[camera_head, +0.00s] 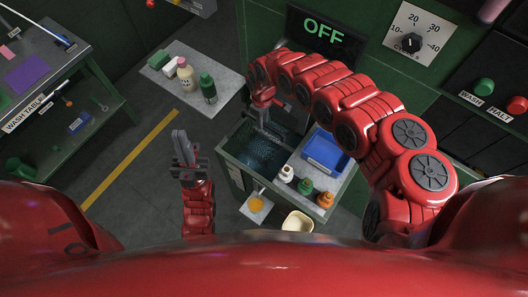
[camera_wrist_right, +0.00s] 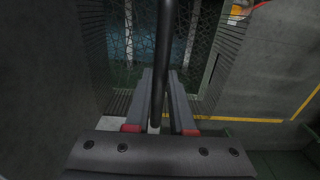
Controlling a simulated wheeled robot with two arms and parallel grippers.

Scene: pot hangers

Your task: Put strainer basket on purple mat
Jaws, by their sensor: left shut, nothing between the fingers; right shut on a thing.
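The strainer basket (camera_head: 252,150) is a dark mesh basket inside the tank below the OFF sign; its mesh also shows in the right wrist view (camera_wrist_right: 122,42). My right gripper (camera_head: 262,113) is above the tank, shut on the basket's thin dark handle (camera_wrist_right: 164,45), which runs between its fingers in the wrist view. I cannot tell whether the basket touches the tank bottom. My left gripper (camera_head: 180,140) is shut and empty, left of the tank and apart from it. The purple mat (camera_head: 27,75) lies flat on the wash table at the far left.
The green wash table (camera_head: 60,58) has shelves below it. A grey side table (camera_head: 215,75) with several bottles stands behind the left gripper. A blue tray (camera_head: 325,151) and several small bottles (camera_head: 306,186) stand right of the tank. Open floor (camera_head: 135,115) lies between wash table and tank.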

